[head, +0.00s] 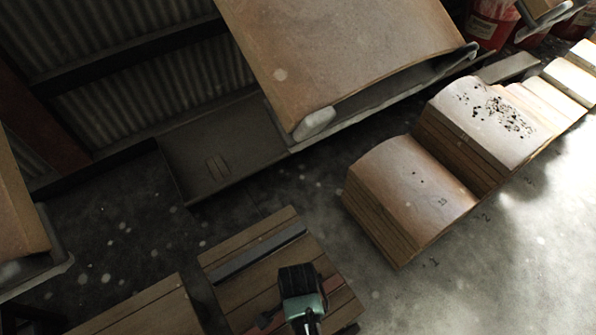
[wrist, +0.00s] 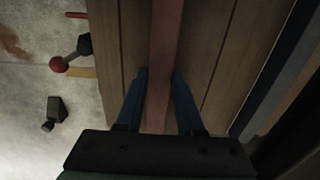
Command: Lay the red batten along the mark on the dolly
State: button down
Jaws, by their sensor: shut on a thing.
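A long dark grey strip (head: 258,252) lies across the dolly on the far side of the batten. I cannot tell whether this strip is the mark. Whether the batten touches the planks is unclear. The fingertips are hidden in the head view.
Another wooden top (head: 145,312) stands at the lower left. Stacks of brown boards (head: 410,195) stand on the right. A large brown panel (head: 345,50) sits on a rack above. In the wrist view, a red-ended object (wrist: 58,64) and a small dark block (wrist: 54,110) are at left.

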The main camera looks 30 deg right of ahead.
jog(key=shift+f, duration=0.15)
jog(key=c, duration=0.5)
grip_release()
jog(key=shift+f, duration=0.15)
notch_tip(320, 180, up, 12)
jog(key=p, duration=0.8)
